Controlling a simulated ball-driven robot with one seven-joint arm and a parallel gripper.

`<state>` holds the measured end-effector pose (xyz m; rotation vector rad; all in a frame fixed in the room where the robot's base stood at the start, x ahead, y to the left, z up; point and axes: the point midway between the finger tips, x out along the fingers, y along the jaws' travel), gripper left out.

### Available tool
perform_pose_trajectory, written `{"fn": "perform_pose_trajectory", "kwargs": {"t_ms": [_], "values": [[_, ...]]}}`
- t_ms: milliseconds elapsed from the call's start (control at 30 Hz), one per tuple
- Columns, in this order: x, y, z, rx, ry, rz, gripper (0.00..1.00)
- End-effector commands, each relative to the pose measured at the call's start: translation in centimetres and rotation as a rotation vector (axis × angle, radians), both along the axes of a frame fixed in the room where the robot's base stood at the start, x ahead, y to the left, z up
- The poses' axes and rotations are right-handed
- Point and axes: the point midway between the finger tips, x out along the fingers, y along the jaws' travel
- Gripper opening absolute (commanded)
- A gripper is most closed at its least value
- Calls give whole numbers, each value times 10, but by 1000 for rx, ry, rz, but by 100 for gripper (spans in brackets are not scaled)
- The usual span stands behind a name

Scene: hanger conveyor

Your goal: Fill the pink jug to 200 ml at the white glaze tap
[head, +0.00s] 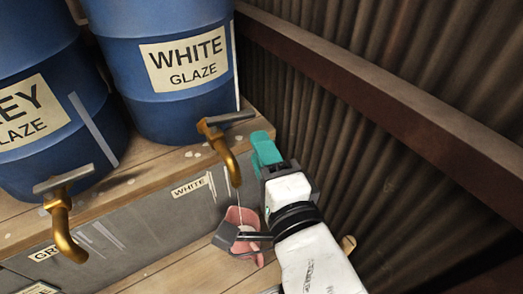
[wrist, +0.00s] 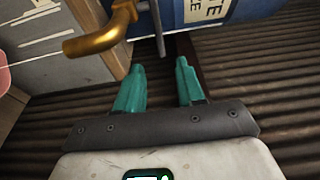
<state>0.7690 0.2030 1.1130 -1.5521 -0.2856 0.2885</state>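The brass white glaze tap (head: 222,143) sticks out below the blue barrel labelled WHITE GLAZE (head: 165,60). Its grey lever (head: 230,117) points to the right, crosswise to the spout. A thin white stream (head: 239,198) runs from the spout into the pink jug (head: 236,214) below. Some white shows inside the jug, but the level and any marks cannot be read. My arm partly hides the jug.
A second brass tap (head: 62,225) with a grey lever is at left, under another blue barrel (head: 45,110) whose label is partly cut off. The barrels stand on a wooden shelf (head: 140,178). A corrugated wall (head: 400,150) with a brown rail (head: 370,85) closes the right side.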

Motion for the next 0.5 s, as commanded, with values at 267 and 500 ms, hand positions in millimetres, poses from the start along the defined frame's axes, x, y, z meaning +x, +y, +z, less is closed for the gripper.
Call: {"fn": "perform_pose_trajectory", "kwargs": {"t_ms": [267, 500], "values": [[12, -7, -4, -19, 40, 52, 38], [27, -21, -11, -35, 80, 217, 38]]}}
